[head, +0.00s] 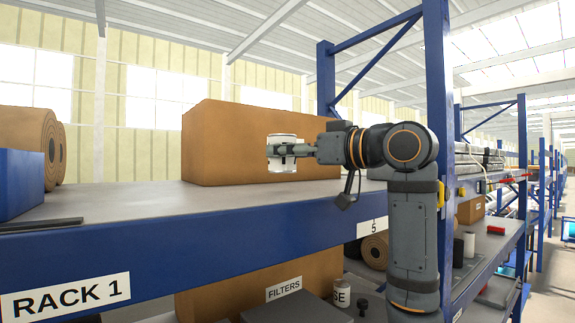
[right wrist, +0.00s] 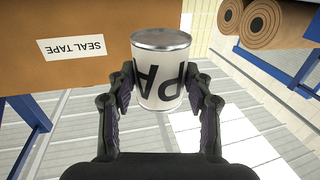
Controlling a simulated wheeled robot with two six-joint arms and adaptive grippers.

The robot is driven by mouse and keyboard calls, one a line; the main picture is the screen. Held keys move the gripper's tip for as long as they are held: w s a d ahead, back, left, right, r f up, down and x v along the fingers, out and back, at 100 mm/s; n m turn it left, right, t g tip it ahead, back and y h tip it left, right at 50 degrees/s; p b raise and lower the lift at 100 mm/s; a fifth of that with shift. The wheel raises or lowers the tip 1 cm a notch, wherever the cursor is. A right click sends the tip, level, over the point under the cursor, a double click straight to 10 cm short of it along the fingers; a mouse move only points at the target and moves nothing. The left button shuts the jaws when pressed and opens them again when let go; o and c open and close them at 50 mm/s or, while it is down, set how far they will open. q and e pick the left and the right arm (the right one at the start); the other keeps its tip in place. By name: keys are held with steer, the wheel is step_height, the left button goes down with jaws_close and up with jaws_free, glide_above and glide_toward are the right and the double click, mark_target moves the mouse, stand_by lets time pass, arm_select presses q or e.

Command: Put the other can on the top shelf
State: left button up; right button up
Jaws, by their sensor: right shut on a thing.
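My right gripper (head: 284,150) is shut on a white can (head: 283,138), and the gripper (right wrist: 161,76) also shows in the right wrist view with a finger on each side of the can (right wrist: 160,62). The can has a metal end and large dark letters, upside down in the wrist view, reading "PA". It appears to be held above the grey top shelf (head: 120,207), in front of a large cardboard box (head: 225,140). A second white can (head: 342,290), with the letters "SE" visible, stands on a lower level. My left gripper is not in view.
The cardboard box bears a "SEAL TAPE" label (right wrist: 78,47). Brown rolls (head: 30,143) and a blue bin (head: 20,182) stand at the left of the shelf. A blue upright (head: 437,90) rises at the right. The shelf left of the box has free room.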

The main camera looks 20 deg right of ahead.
mark_target(293, 172)
steer(key=shift+w+a+f, duration=0.1)
steer(key=shift+w+f, duration=0.05)
steer(key=shift+f, duration=0.05)
step_height(293, 172, down, 2)
steer(key=shift+w+a+f+p, duration=0.1)
steer(key=shift+a+p, duration=0.05)
steer(key=shift+p, duration=0.7)
steer(key=shift+f, duration=0.65)
steer(key=o, duration=1.4)
steer(key=shift+f, duration=0.1)
